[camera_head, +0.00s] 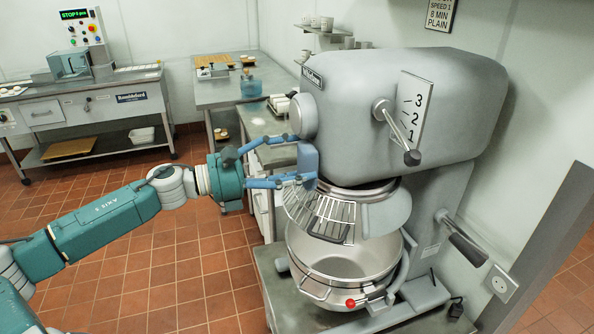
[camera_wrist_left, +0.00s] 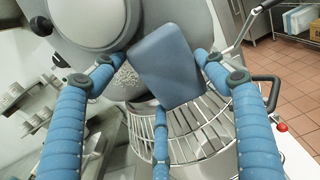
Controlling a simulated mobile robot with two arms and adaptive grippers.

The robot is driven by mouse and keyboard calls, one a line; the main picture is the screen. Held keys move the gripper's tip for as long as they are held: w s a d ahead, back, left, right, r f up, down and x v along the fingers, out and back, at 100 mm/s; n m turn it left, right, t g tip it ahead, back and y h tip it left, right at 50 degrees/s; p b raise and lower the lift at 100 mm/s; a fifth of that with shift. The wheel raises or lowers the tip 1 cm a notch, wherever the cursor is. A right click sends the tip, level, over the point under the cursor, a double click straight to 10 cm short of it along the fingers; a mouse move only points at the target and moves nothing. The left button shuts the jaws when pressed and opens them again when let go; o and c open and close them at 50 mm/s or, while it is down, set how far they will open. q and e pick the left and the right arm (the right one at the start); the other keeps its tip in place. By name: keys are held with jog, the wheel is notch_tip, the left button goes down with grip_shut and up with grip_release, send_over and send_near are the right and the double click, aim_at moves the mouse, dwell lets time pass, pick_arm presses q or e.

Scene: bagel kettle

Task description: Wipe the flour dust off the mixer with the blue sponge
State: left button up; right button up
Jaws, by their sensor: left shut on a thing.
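The big grey mixer (camera_head: 440,85) stands at the right with its speed lever and the numbers 1 to 3 on its side. My left gripper (camera_head: 297,158) is shut on the blue sponge (camera_head: 309,160), beside the mixer's front, just above the wire bowl guard. In the left wrist view the sponge (camera_wrist_left: 168,66) sits tilted between the blue fingers, close in front of the mixer head (camera_wrist_left: 82,22). A pale speckled patch, likely flour dust (camera_wrist_left: 126,80), shows behind its left edge. Whether the sponge touches the mixer I cannot tell. My right gripper is not in view.
The wire guard (camera_head: 325,216) and steel bowl (camera_head: 345,255) with a red knob (camera_head: 350,302) lie below the sponge. The speed lever (camera_head: 397,132) sticks out from the mixer's side. A side table (camera_head: 228,92) stands behind. The tiled floor at left is mostly clear.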

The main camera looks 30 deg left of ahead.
pick_arm(q)
jog(key=shift+w+a, duration=0.35)
jog(key=shift+a, duration=0.05)
jog(key=shift+w+a+b, duration=1.6)
jog(key=shift+w+a, duration=0.45)
jog(key=shift+a, duration=0.3)
jog(key=shift+s+d+f+b, duration=0.1)
jog(key=shift+s+d+b, duration=1.05)
jog(key=shift+b, duration=0.8)
jog(key=shift+s+d+f+b, duration=0.1)
jog(key=shift+s+d+b, duration=1.05)
jog(key=shift+b, duration=0.8)
